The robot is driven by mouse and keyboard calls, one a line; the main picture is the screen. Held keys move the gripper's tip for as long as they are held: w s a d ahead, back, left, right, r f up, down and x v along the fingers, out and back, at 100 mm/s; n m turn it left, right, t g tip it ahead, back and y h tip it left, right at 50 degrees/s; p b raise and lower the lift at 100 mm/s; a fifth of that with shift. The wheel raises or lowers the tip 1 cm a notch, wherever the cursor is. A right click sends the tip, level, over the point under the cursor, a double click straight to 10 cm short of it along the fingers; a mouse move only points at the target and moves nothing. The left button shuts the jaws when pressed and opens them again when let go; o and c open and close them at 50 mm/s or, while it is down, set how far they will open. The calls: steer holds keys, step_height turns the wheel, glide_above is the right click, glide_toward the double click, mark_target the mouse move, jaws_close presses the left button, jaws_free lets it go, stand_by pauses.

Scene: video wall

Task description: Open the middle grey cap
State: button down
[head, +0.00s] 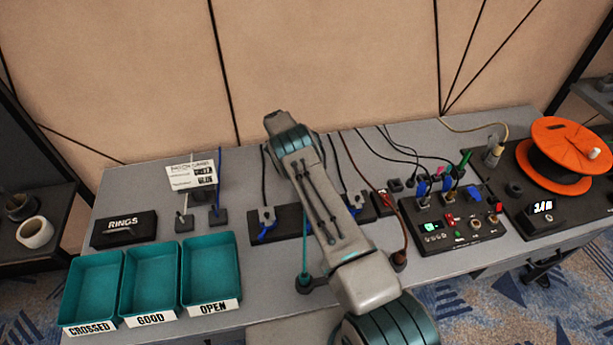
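A long dark strip (290,226) lies on the grey bench, partly behind my arm. A small grey piece with a blue part (267,216) sits at its left end, with a dark cable running up. A similar grey piece (354,201) sits toward its right end. My arm covers the stretch between them, so no middle grey cap shows, and I cannot tell whether it is open or closed. My arm reaches from the bottom edge over the bench. My gripper is not visible; the arm hides whatever lies beneath it.
Teal trays marked CROSSED (93,284), GOOD (150,275) and OPEN (211,268) stand at front left, near a black RINGS box (124,229). A black control panel (455,220) and an orange reel (560,150) stand right. A teal rod (305,250) stands by my arm.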

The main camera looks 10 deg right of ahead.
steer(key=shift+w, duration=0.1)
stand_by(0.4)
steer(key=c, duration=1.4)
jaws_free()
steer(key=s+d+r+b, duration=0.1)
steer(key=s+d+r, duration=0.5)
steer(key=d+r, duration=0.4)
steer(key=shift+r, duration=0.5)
